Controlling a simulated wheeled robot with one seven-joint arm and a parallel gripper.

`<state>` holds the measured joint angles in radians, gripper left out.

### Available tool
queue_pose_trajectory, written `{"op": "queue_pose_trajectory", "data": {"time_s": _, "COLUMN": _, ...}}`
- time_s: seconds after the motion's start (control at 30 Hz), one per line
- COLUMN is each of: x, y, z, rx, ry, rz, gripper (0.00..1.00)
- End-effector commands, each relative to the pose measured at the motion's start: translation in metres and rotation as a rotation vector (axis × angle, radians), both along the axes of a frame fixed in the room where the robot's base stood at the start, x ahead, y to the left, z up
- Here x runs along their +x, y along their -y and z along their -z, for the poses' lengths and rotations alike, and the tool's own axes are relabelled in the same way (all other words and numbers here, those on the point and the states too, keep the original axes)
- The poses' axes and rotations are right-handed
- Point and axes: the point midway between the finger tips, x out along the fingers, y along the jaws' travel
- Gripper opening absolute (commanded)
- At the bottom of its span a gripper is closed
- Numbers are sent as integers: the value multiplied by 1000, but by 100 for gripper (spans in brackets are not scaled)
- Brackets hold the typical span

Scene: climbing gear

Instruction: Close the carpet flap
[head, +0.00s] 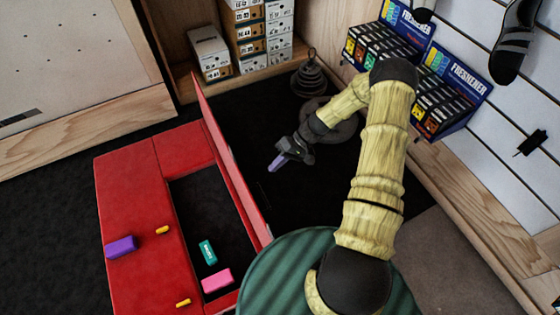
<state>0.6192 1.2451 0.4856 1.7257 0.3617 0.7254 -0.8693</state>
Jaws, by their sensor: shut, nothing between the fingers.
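A red padded mat (128,212) lies on the dark floor at the left, with an opening (190,203) in it. A long red flap (228,160) stands up along the opening's right side, seen nearly edge-on, so the flap is open. My gripper (273,164) has purple fingertips and is shut and empty. It is to the right of the flap, apart from it in the picture, and points left and down toward it. Its height above the floor is hard to tell.
A teal block (208,252) and a pink block (217,281) lie in the opening. A purple block (121,247) and small yellow pieces (162,230) lie on the mat. Stacked black weights (309,78) stand behind my arm. Shoe boxes (260,35) and freshener displays (455,85) line the back and right.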

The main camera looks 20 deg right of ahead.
Motion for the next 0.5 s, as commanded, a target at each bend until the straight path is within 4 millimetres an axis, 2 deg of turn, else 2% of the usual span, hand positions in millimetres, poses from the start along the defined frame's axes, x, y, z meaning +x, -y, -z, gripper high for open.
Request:
{"op": "queue_pose_trajectory", "data": {"time_s": 0.03, "x": -2, "y": -8, "z": 9, "rx": 2, "ry": -2, "rz": -2, "gripper": 0}}
{"op": "queue_pose_trajectory", "data": {"time_s": 0.3, "x": -9, "y": -42, "z": 41, "rx": 1, "ry": -1, "rz": -3, "gripper": 0}}
{"op": "queue_pose_trajectory", "data": {"time_s": 0.5, "x": -14, "y": -70, "z": 37, "rx": -1, "ry": 1, "rz": -2, "gripper": 0}}
